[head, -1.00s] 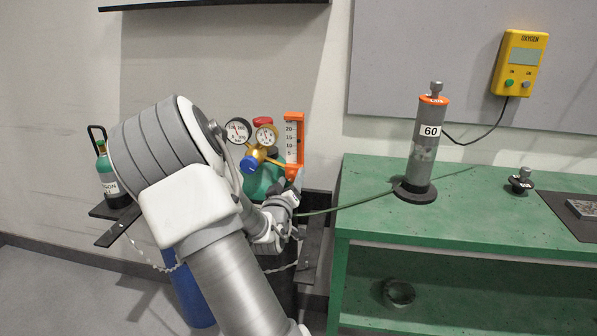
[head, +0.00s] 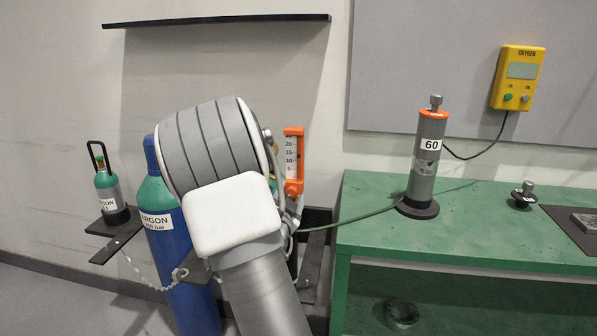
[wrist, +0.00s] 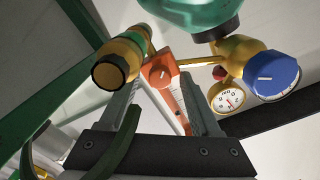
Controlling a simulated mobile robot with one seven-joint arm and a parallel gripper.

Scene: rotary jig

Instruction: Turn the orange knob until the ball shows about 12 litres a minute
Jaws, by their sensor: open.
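The orange flowmeter (head: 301,160) stands upright at the centre in the head view, its white scale marked 5 to 20. The ball cannot be made out. The orange knob (head: 292,188) is at its lower end, just right of my arm. In the wrist view the orange knob (wrist: 161,74), with a white pointer mark, lies ahead between the fingertips of my gripper (wrist: 162,92). My gripper is open, with a grey finger on each side. Whether either finger touches the knob cannot be told. My arm hides most of the gripper in the head view.
In the wrist view, a brass fitting (wrist: 115,68) is close on the left, and a regulator with a blue knob (wrist: 274,76) and gauge (wrist: 228,98) is on the right. A green hose (head: 350,219) runs to the green bench (head: 470,232). A blue argon cylinder (head: 178,248) stands left.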

